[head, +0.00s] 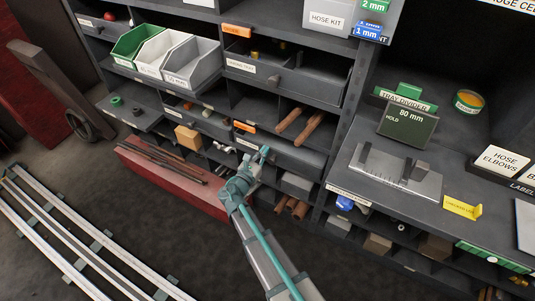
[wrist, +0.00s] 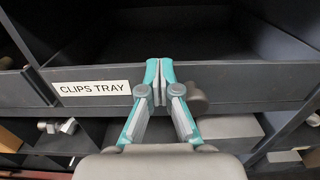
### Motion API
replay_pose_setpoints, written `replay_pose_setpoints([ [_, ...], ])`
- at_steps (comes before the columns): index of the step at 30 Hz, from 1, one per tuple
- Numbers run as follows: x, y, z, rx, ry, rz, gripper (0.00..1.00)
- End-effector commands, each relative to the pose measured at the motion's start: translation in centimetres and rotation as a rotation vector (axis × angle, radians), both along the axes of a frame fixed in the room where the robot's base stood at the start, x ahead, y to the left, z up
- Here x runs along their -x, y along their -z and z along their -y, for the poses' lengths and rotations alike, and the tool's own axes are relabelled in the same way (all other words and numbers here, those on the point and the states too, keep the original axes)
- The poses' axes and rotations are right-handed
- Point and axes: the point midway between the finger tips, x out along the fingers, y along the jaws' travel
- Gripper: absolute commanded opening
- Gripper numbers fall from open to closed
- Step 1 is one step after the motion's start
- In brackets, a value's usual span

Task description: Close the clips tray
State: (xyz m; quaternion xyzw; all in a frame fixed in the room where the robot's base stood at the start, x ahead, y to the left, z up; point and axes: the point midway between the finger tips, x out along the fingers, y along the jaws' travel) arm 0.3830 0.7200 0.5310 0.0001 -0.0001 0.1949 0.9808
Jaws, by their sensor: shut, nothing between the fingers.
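The clips tray (wrist: 255,88) is a dark grey drawer with a white CLIPS TRAY label (wrist: 95,90) on its front and a round dark knob (wrist: 197,101). In the wrist view I see over its front edge into a dark interior that looks empty. The tray front also shows in the head view (head: 297,157), behind my gripper. My gripper (wrist: 160,80) is shut and empty, its fingertips right at the tray front between label and knob. I cannot tell whether they touch it. How far the tray stands out is hard to tell.
Above are another drawer (head: 300,85) and green, white and grey bins (head: 190,68). Pipes lie in a cubby (head: 300,125). A shelf (head: 125,112) with small rings juts out left. A red bench (head: 175,185) stands below left. A counter (head: 385,190) with a gauge is right.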

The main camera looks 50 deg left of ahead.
Motion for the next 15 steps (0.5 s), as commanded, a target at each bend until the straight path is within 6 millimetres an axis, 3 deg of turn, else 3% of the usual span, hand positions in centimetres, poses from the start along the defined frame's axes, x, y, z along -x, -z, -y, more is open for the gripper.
replay_pose_setpoints([
  [8,1.3,-0.1,1.2,0.0,0.007,0.0,0.0],
  [15,5.3,-0.2,3.3,0.001,0.012,0.0,0.0],
])
